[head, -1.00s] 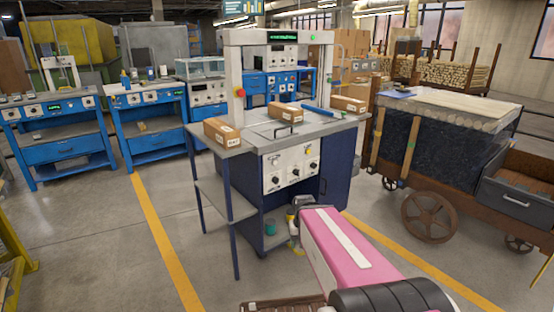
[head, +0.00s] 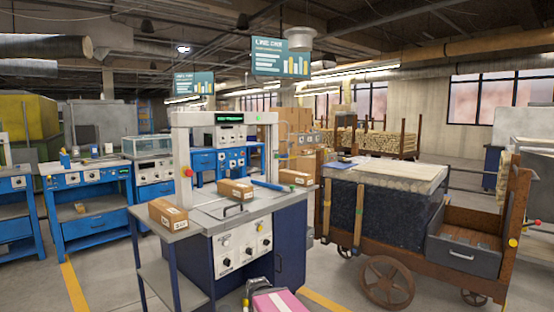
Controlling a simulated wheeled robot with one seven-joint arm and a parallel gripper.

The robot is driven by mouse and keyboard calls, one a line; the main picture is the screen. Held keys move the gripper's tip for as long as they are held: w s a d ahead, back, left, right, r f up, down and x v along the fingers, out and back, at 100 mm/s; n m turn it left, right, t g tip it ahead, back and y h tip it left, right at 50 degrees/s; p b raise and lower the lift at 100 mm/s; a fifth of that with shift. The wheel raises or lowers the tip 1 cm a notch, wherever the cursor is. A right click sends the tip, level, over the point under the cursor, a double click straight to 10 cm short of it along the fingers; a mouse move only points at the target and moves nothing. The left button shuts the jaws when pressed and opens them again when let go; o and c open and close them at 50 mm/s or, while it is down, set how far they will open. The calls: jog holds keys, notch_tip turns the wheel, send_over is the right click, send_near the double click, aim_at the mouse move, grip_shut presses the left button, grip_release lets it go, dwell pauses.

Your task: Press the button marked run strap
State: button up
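The strapping machine has a light arch (head: 225,119) over a grey top (head: 222,213) and a white front panel (head: 242,247). The panel carries several dark knobs and a small yellowish spot near its upper right; its markings are too small to read, so I cannot tell which control is run strap. A red button (head: 188,172) sits on the arch's left post. My gripper's fingers do not show.
Cardboard boxes (head: 168,213) (head: 235,190) (head: 295,177) stand on the machine top and its side table. A brown wheeled cart (head: 470,210) with a dark load stands at the right. Blue workbenches (head: 90,222) stand at the left. Floor with yellow lines shows around the machine.

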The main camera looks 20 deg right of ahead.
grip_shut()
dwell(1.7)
